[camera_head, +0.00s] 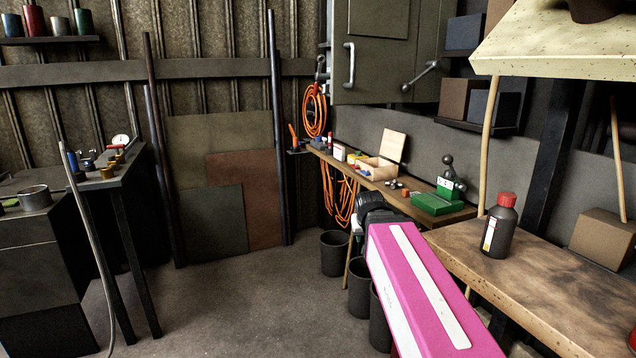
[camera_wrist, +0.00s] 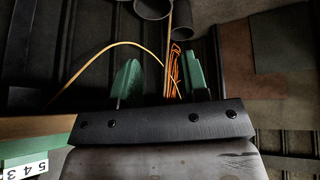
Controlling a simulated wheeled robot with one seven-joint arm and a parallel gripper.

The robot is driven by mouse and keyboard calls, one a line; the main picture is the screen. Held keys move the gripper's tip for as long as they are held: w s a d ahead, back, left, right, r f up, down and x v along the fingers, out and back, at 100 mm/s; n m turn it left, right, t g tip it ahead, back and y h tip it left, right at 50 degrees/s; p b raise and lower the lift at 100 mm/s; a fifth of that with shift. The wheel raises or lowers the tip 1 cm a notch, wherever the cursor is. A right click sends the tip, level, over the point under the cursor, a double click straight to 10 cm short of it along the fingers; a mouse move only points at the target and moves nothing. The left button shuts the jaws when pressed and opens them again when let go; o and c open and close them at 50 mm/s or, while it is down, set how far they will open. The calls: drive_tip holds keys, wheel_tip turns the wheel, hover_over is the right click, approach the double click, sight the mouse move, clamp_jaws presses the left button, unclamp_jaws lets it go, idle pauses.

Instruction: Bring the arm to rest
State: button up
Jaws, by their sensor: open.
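My gripper (camera_wrist: 161,82) shows in the wrist view, with its two green fingers apart and nothing between them. My pink arm (camera_head: 420,285) reaches forward from the lower right in the head view, beside the workbench. The arm's far end is a black joint in front of the back bench; the gripper itself is hidden in the head view. Beyond the fingers in the wrist view are an orange cable (camera_wrist: 173,70) and dark bins (camera_wrist: 152,8), apart from the gripper as far as I can tell.
A wooden workbench (camera_head: 560,290) with a dark red-capped bottle (camera_head: 499,226) is right of the arm. A green device (camera_head: 437,203) stands on the back bench near the arm's end. Bins (camera_head: 334,254) stand below. The floor (camera_head: 235,305) at left centre is clear.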

drive_tip(key=s+d+f+g, duration=0.1)
drive_tip(key=s+f+g, duration=0.2)
drive_tip(key=f, duration=0.8)
drive_tip(key=s+d+f+g, duration=0.2)
drive_tip(key=s+f, duration=0.6)
drive_tip(key=f, duration=0.3)
drive_tip(key=shift+s+d+f+g+y, duration=0.15)
drive_tip(key=shift+s+g+y, duration=0.05)
drive_tip(key=shift+g+y, duration=0.2)
